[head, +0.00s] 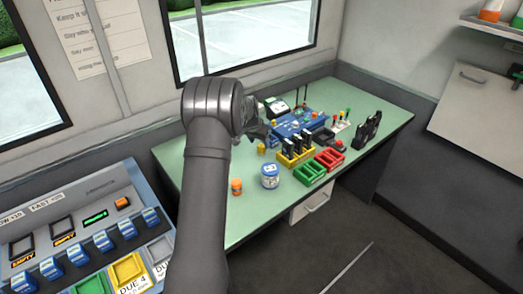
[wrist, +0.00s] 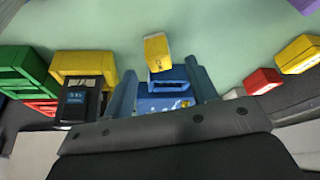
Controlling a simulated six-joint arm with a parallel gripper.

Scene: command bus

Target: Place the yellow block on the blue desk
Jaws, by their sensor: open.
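A small yellow block (wrist: 157,50) lies on the green tabletop in the wrist view, just beyond my fingertips. A small yellow piece (head: 261,148) beside my gripper in the head view may be the same block. My gripper (head: 262,131) is above the table, left of a blue unit (head: 290,128). In the wrist view my gripper (wrist: 160,70) is open, with nothing held between its fingers. A blue surface (wrist: 166,88) shows between the fingers; I cannot tell whether it is the blue desk. My arm hides part of the table.
The table (head: 255,205) is pale green. Yellow (head: 296,159), green (head: 309,175) and red (head: 329,159) trays stand near its front. A white-and-blue jar (head: 270,176) and an orange jar (head: 236,187) stand nearby. A black object (head: 367,130) stands at right.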

